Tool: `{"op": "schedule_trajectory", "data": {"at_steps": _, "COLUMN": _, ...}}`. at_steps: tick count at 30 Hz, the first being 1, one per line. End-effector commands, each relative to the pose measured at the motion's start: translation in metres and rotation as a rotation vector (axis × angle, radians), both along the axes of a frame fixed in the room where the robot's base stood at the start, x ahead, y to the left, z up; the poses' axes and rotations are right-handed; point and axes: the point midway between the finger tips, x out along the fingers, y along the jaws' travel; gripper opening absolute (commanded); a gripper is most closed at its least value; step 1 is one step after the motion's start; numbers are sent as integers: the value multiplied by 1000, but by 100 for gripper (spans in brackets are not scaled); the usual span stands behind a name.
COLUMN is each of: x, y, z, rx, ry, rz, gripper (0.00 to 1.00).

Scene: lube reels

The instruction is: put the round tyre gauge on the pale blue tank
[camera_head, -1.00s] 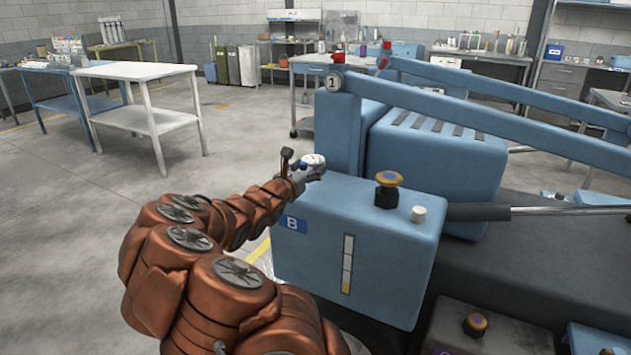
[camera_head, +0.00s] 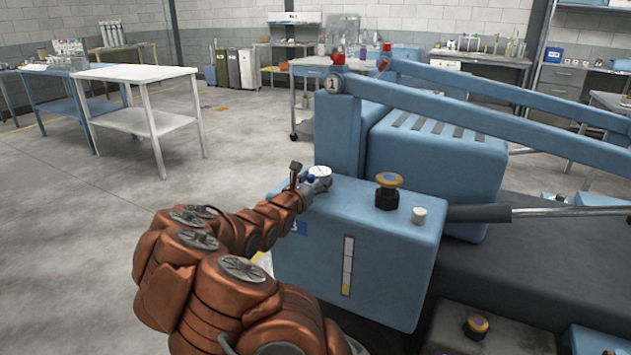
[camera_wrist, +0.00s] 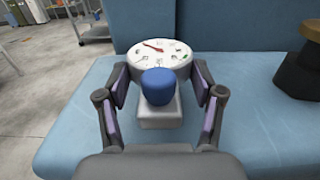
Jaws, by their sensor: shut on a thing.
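The round tyre gauge (camera_wrist: 160,57) has a white dial with a red needle, a blue knob and a pale block-shaped body. My gripper (camera_wrist: 160,88) is shut on it, with one finger on each side. In the head view the gauge (camera_head: 320,172) shows at the end of my arm, over the back left part of the top of the pale blue tank (camera_head: 375,240). The tank top (camera_wrist: 250,125) also fills much of the wrist view beneath the gauge. I cannot tell whether the gauge touches the tank top.
On the tank top stand a black and orange knob (camera_head: 388,190) and a small white cap (camera_head: 419,215). A blue upright post (camera_head: 338,130) rises just behind the gauge. The tank top between gauge and knob is clear. A white table (camera_head: 135,72) stands far left.

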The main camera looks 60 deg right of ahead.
Motion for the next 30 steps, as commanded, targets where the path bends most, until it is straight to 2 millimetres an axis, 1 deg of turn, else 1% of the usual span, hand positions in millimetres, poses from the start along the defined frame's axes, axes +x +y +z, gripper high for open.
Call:
{"op": "schedule_trajectory", "data": {"at_steps": 2, "x": 0, "y": 0, "z": -2, "rx": -1, "ry": 0, "rz": 0, "gripper": 17}}
{"op": "schedule_trajectory", "data": {"at_steps": 3, "x": 0, "y": 0, "z": -3, "rx": 0, "ry": 0, "rz": 0, "gripper": 68}}
{"op": "schedule_trajectory", "data": {"at_steps": 10, "x": 0, "y": 0, "z": -2, "rx": 0, "ry": 0, "rz": 0, "gripper": 92}}
{"op": "schedule_trajectory", "data": {"at_steps": 19, "x": 0, "y": 0, "z": -2, "rx": 0, "ry": 0, "rz": 0, "gripper": 92}}
{"op": "schedule_trajectory", "data": {"at_steps": 22, "x": 0, "y": 0, "z": 2, "rx": 0, "ry": -1, "rz": 0, "gripper": 92}}
{"op": "schedule_trajectory", "data": {"at_steps": 26, "x": 1, "y": 9, "z": 1, "rx": 0, "ry": 2, "rz": 3, "gripper": 92}}
{"op": "schedule_trajectory", "data": {"at_steps": 30, "x": 1, "y": 25, "z": 1, "rx": -1, "ry": 2, "rz": 4, "gripper": 92}}
